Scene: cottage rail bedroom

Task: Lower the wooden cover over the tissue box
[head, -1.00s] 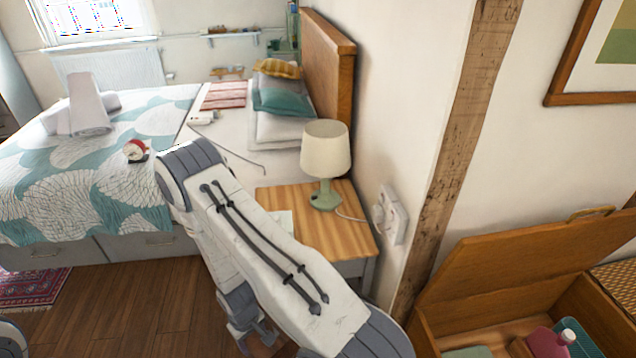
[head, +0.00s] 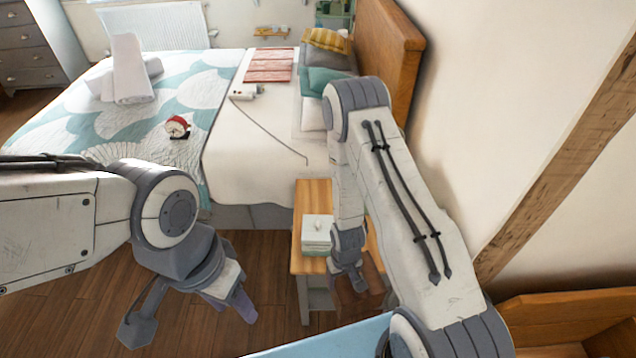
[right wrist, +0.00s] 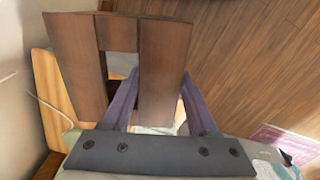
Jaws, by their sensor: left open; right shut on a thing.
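The tissue box (head: 317,234), white on top with a tissue at its middle and pale green lower down, stands on the nightstand in the head view. My right gripper (head: 350,278) is just right of it, shut on the dark brown wooden cover (head: 362,293), which is partly hidden by the gripper and arm. In the right wrist view the cover (right wrist: 76,62) is a slotted dark panel, held by the purple fingers of my right gripper (right wrist: 158,92). The cover is beside the box, not over it. My left gripper (head: 190,310) is open and empty above the floor.
The wooden nightstand (head: 312,194) stands beside the bed (head: 262,178). A red alarm clock (head: 177,126) and rolled towels (head: 131,75) are on the bed. The lamp is hidden behind my right arm.

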